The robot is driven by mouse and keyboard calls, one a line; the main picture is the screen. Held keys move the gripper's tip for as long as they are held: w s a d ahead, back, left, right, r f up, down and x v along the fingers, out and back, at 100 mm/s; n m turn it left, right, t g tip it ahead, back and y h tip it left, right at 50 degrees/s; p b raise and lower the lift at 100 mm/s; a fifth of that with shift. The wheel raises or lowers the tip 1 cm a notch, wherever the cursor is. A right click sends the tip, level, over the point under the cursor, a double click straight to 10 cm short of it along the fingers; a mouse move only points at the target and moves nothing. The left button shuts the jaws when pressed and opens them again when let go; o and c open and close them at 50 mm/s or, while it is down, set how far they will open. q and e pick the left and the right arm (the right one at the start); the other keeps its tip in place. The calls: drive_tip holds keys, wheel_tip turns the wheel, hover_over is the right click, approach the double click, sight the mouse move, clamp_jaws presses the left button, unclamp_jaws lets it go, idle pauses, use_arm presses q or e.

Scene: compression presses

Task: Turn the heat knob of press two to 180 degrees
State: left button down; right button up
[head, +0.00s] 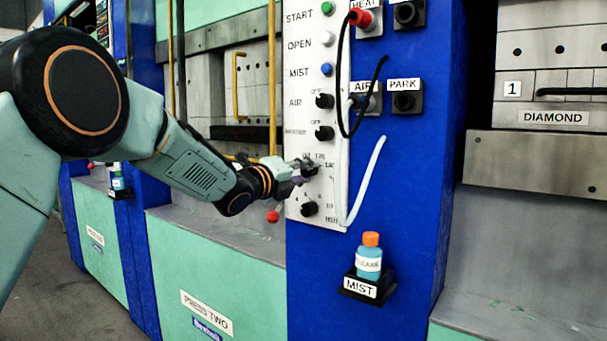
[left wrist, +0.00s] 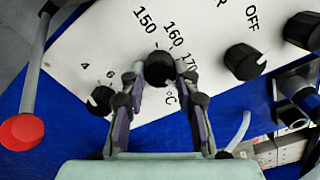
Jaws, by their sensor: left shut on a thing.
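The heat knob (head: 311,169) is a black dial on the white control panel (head: 318,225) of press two. In the left wrist view the heat knob (left wrist: 158,68) has 150, 160, 170 and °C printed around it; 180 is not readable. My left gripper (head: 300,174) reaches the panel from the left. In the left wrist view the fingers of my left gripper (left wrist: 160,86) are closed on the knob's two sides. My right gripper is not in view.
A timer knob (head: 309,209) sits just below, and a black OFF knob (head: 324,133) above. A red-tipped lever (head: 273,216) stands left of the panel. A white tube (head: 362,185) and black cable (head: 344,90) hang to the right. A blue bottle (head: 369,258) stands on the MIST holder.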

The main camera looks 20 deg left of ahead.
use_arm(q)
drive_tip(key=shift+r, duration=0.25)
drive_tip(key=c, duration=1.4)
unclamp_jaws()
drive_tip(key=o, duration=0.4)
drive_tip(key=shift+w+f, duration=0.1)
drive_tip(key=shift+f, duration=0.1)
drive_tip(key=v, duration=1.2)
drive_tip(key=shift+r, duration=0.1)
